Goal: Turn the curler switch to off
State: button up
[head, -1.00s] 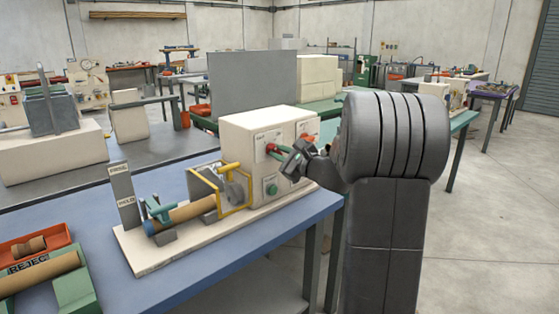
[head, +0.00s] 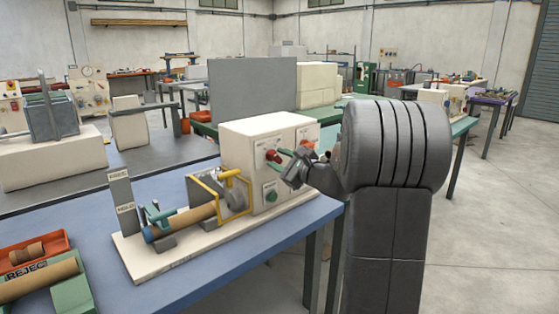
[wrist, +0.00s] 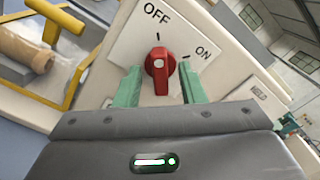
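The curler switch is a red knob (wrist: 160,70) on a white plate marked OFF at upper left and ON at upper right. Its grip stands upright in the wrist view, in line with the tick under OFF. In the head view the red knob (head: 272,156) is on the front of the cream control box (head: 248,146). My gripper (wrist: 160,68) is open, with a green finger on each side of the knob and a visible gap to both. In the head view my gripper (head: 284,157) is just right of the knob.
A green button (head: 270,196) is below the knob, and a red control (head: 307,145) is to its right. A yellow guard frame (head: 236,190) and a brown tube (head: 193,217) are left of the box. A reject tray (head: 45,246) lies at lower left on the blue bench (head: 190,288).

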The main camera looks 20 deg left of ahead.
jog(key=v, duration=1.3)
jog(key=shift+d, duration=0.25)
jog(key=shift+s, duration=0.15)
jog(key=x, duration=1.4)
jog(key=shift+d, duration=0.1)
